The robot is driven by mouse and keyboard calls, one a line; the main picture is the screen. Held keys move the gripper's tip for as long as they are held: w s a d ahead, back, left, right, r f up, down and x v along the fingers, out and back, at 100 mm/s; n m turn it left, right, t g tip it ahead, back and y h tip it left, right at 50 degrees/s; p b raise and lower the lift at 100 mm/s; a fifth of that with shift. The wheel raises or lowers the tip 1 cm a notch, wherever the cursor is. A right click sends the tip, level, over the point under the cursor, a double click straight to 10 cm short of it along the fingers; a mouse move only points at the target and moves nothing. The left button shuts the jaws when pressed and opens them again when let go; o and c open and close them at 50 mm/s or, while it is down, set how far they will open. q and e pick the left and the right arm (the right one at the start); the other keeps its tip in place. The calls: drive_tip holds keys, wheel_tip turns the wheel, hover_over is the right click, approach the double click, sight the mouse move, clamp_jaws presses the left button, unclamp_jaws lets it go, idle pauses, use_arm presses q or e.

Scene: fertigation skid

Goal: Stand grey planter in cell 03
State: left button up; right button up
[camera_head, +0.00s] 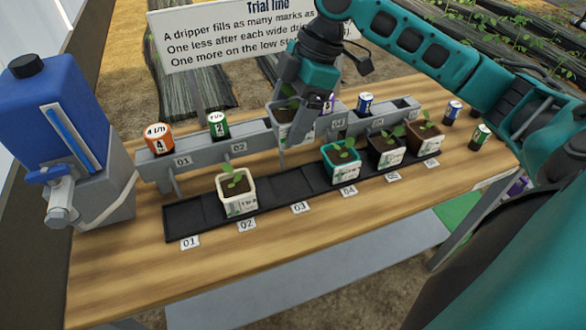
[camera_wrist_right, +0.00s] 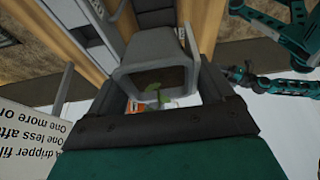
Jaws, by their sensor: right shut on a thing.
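The grey planter (camera_head: 288,128), with a green seedling in it, is in my right gripper (camera_head: 303,108), which is shut on it. They are at the rail, above and behind the tray. In the right wrist view the grey planter (camera_wrist_right: 150,75) sits between the fingers, with soil and leaves showing inside. Cell 03 (camera_head: 291,186) of the black tray is empty, between the white planter (camera_head: 236,193) in cell 02 and the teal planter (camera_head: 341,163) in cell 04. Teal arm parts, likely my left arm, show in the right wrist view; its jaws are unclear.
A grey rail behind the tray carries an orange dripper (camera_head: 159,138), a green one (camera_head: 218,125) and a blue one (camera_head: 365,102). Dark and brown planters (camera_head: 425,137) fill the tray's right end. Cell 01 (camera_head: 187,218) is empty. A blue tank (camera_head: 55,110) stands left.

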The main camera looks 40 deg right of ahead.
wheel_tip(320, 180, down, 10)
drive_tip(key=shift+f+b, duration=0.25)
drive_tip(key=shift+b, duration=0.55)
wheel_tip(320, 180, down, 4)
drive_tip(key=shift+r+b, duration=0.1)
drive_tip(key=shift+b, duration=0.25)
use_arm(q)
drive_tip(key=shift+w+d+f+h, duration=0.35)
drive_tip(key=shift+d+f, duration=0.15)
drive_tip(key=shift+f, duration=0.15)
use_arm(e)
drive_tip(key=o, duration=0.9)
drive_tip(key=shift+o, duration=0.2)
